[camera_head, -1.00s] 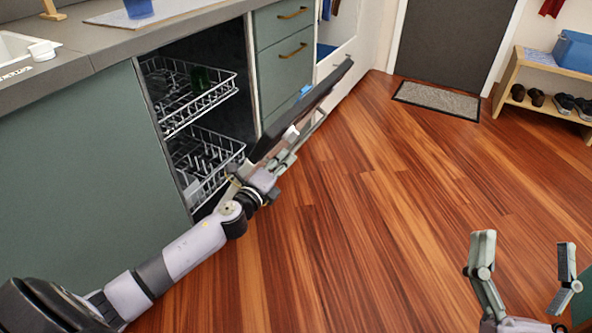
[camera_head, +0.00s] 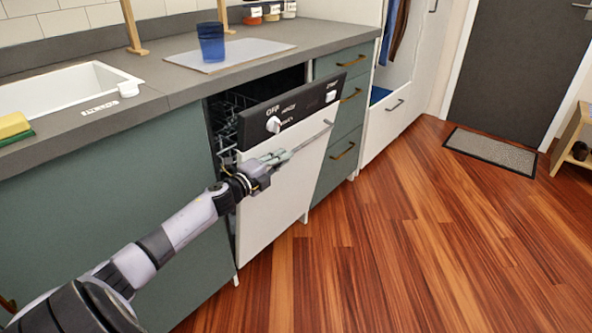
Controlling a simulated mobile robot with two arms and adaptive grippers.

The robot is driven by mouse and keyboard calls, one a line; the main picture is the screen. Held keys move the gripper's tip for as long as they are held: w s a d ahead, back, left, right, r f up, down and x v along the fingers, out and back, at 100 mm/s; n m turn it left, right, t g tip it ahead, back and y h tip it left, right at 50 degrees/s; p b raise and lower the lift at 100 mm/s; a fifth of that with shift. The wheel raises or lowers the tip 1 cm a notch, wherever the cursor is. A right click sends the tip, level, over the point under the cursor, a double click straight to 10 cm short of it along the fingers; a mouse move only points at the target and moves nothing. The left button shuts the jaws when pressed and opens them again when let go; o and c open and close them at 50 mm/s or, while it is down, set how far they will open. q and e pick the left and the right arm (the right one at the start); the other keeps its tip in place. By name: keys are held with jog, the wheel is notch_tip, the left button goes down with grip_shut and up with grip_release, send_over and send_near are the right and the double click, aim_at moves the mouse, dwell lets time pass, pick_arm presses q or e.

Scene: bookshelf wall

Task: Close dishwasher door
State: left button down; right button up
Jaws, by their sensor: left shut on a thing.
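The dishwasher door (camera_head: 282,185) is white with a black control panel (camera_head: 300,107) along its top and a round white knob. It stands nearly upright, tilted outward, with a gap at the top. Part of the wire dish rack (camera_head: 228,122) shows inside, behind the door. My left gripper (camera_head: 285,157) is at the bar handle (camera_head: 312,140) on the door's front, shut on it at the left part of the bar. My right gripper is not in view.
The counter above holds a blue cup (camera_head: 211,42) on a light mat (camera_head: 232,56), a sink (camera_head: 65,88) and a sponge (camera_head: 13,125). Green drawers (camera_head: 340,140) stand right of the dishwasher. The wood floor in front is clear up to the doormat (camera_head: 490,151).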

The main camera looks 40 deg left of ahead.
aim_at(267, 153)
pick_arm(q)
jog(key=shift+n, duration=0.5)
jog(key=shift+w+a+r, duration=0.1)
jog(key=shift+a+r, duration=0.2)
jog(key=shift+a, duration=0.45)
jog(key=shift+a+r, duration=0.3)
jog(key=shift+a, duration=0.5)
jog(key=shift+w+a+r, duration=0.1)
jog(key=shift+a+r, duration=0.2)
jog(key=shift+a, duration=0.45)
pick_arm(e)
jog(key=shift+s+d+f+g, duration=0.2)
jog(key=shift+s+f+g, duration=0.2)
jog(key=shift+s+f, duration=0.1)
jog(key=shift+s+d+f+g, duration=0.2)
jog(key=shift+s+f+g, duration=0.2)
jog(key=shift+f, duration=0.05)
pick_arm(q)
jog(key=c, duration=1.7)
grip_release()
jog(key=shift+o, duration=0.2)
jog(key=shift+d, duration=0.1)
jog(key=shift+f, duration=0.1)
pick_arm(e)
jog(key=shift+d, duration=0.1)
pick_arm(q)
jog(key=shift+s+f, duration=0.15)
